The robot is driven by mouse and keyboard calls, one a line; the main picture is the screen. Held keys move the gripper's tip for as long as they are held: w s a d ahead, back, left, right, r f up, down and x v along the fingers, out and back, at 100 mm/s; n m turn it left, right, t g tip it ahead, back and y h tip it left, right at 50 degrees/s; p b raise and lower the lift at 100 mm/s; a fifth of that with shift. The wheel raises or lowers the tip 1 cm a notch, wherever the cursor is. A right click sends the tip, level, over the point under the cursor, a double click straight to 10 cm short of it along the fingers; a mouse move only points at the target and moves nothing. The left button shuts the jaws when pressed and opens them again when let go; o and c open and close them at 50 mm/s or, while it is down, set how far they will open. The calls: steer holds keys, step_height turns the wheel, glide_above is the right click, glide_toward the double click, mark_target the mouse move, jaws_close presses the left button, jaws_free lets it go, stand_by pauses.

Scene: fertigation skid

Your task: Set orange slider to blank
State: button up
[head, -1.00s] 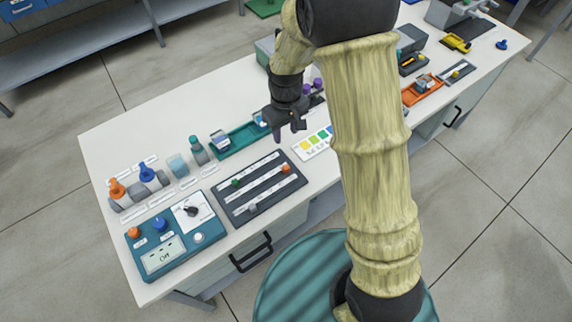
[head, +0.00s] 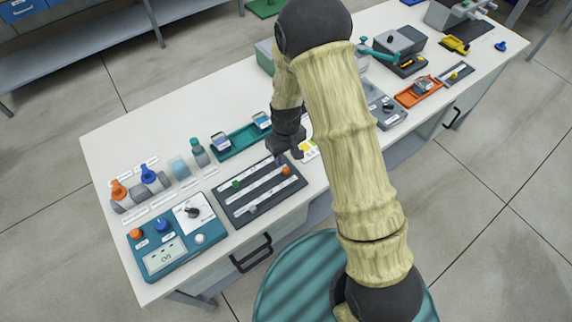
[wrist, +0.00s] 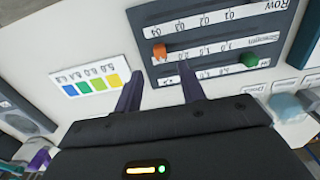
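The orange slider knob (head: 286,170) stands at the right end of the middle track on the dark slider panel (head: 228,208). In the wrist view the orange knob (wrist: 160,49) is near the left end of its printed scale, just ahead of and between my fingertips. My gripper (head: 284,157) hangs over the panel's far right corner. In the wrist view my gripper (wrist: 160,70) has its two purple fingers apart with nothing between them. I see no contact with the knob. I cannot read a mark for blank.
A green knob (head: 236,183) and a grey knob (head: 252,208) sit on the panel's other tracks. A colour card (wrist: 88,84) lies beside the panel. A teal control box (head: 165,262) stands left, and a teal tray (head: 238,143) lies behind.

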mark_target(286, 168)
step_height(286, 168, down, 7)
steer(key=shift+r+p, duration=0.1)
steer(key=shift+p, duration=0.35)
jaws_close()
